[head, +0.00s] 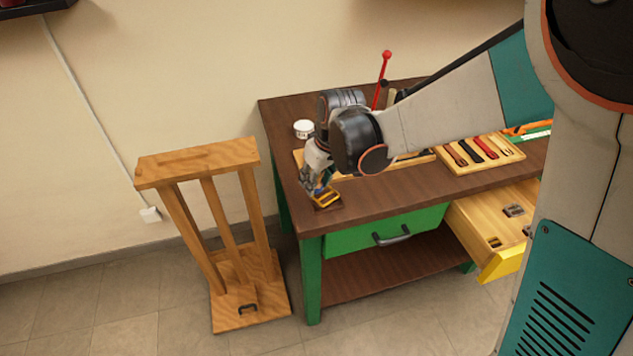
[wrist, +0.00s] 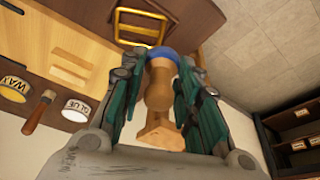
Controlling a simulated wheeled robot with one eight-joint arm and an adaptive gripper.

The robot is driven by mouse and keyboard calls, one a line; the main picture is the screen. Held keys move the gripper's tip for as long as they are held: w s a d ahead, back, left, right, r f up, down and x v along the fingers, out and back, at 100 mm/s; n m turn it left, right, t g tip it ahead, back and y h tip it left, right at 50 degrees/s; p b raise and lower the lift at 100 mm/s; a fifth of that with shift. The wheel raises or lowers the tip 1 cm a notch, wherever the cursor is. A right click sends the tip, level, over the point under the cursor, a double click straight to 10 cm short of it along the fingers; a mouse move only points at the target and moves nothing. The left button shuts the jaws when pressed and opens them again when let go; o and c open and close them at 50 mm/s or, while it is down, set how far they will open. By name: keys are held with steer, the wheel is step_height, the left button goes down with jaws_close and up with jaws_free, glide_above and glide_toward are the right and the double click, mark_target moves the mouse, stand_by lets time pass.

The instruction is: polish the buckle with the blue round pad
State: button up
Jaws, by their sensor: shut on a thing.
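The brass-coloured buckle (head: 327,199) lies near the front left corner of the workbench, on a dark patch. It also shows at the top of the wrist view (wrist: 140,14) as a rectangular frame with a centre bar. My gripper (head: 314,188) is right beside it, pointing down. In the wrist view my gripper (wrist: 160,75) is shut on the wooden handle of the blue round pad (wrist: 172,54). The pad's blue rim overlaps the buckle's near edge in that view. I cannot tell whether the pad touches it. The pad's underside is hidden.
The brown bench (head: 385,205) has an open drawer (head: 475,222) at right with buckles inside. A tool tray (head: 480,152) and a red-knobbed lever (head: 384,75) stand farther back. Wax (wrist: 15,88) and glue tins (wrist: 76,110) are near. A wooden stand (head: 200,160) is left.

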steer(key=shift+r+p, duration=0.9)
steer(key=shift+r, duration=0.75)
